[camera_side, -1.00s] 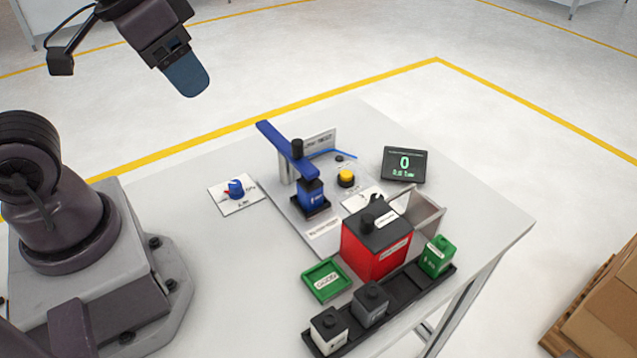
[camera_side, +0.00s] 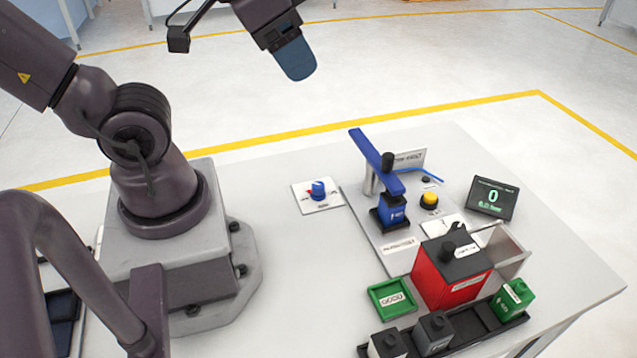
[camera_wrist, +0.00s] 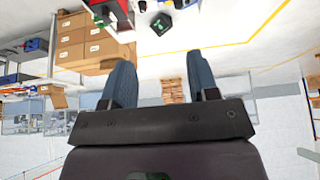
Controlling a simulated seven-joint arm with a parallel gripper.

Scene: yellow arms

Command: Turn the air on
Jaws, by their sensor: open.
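The air control is a small blue knob (camera_side: 318,188) on a white labelled plate (camera_side: 330,206), lying on the table left of the press in the side view. Red marks show beside the knob; the label is too small to read surely. My gripper (camera_side: 300,76) hangs high behind the knob, well clear of it, with blue fingers. In the wrist view my gripper (camera_wrist: 162,78) has its two fingers apart with nothing between them. The knob cannot be made out in the wrist view.
A blue press (camera_side: 392,205) with a lever arm and a yellow button (camera_side: 429,200) stand right of the knob. A red box (camera_side: 445,282), green tray (camera_side: 391,301) and black rack (camera_side: 465,336) sit in front. The table front-left of the press is clear.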

